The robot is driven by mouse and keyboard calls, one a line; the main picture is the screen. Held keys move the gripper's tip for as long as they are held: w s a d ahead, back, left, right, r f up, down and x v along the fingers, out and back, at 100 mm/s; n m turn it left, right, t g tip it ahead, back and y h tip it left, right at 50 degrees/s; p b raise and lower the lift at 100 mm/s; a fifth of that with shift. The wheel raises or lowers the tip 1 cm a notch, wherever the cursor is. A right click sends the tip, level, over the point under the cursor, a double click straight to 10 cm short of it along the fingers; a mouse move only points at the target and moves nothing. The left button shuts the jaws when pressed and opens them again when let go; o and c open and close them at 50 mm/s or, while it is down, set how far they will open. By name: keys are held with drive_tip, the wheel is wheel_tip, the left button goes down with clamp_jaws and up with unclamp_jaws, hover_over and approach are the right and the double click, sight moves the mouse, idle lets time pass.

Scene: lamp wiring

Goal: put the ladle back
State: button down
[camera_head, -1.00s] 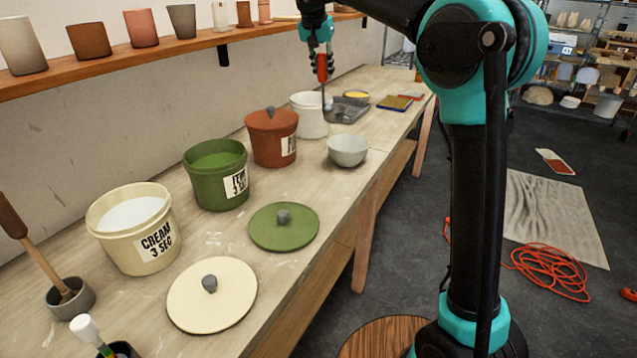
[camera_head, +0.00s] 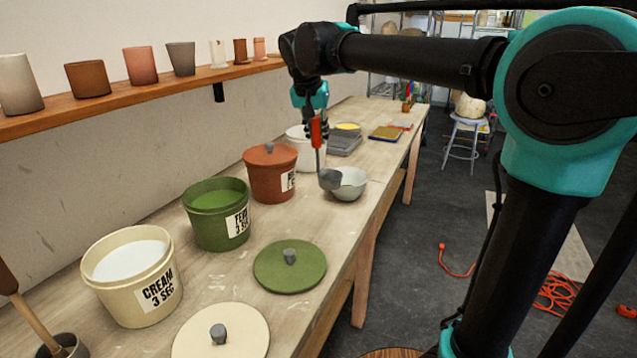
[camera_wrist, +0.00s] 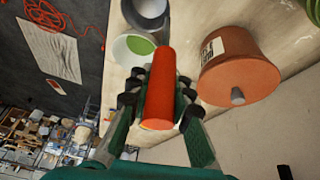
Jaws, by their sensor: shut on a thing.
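My gripper (camera_head: 316,128) is shut on the red handle of the ladle (camera_head: 331,180) and holds it upright above the bench. Its dark grey scoop hangs at the near-left side of a pale bowl (camera_head: 352,184) and overlaps its rim in the head view. I cannot tell whether they touch. In the wrist view the red handle (camera_wrist: 159,90) lies between the fingers, and a grey scoop-like cup (camera_wrist: 147,12) shows at the top edge. The pale bowl (camera_wrist: 122,52) there has green inside.
A lidded brick-red bucket (camera_head: 270,175) stands left of the ladle, with a white bucket (camera_head: 312,157) behind. Open green (camera_head: 220,225) and cream (camera_head: 130,290) buckets are nearer. Green (camera_head: 290,268) and cream (camera_head: 240,335) lids lie flat on the bench. A cup shelf (camera_head: 130,88) runs along the wall.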

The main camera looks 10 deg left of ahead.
wheel_tip(320, 180, down, 13)
drive_tip(key=shift+r, duration=0.2)
idle(0.3)
drive_tip(key=c, duration=1.4)
unclamp_jaws()
drive_tip(key=shift+f, duration=0.15)
drive_tip(key=shift+o, duration=0.2)
drive_tip(key=v, duration=1.2)
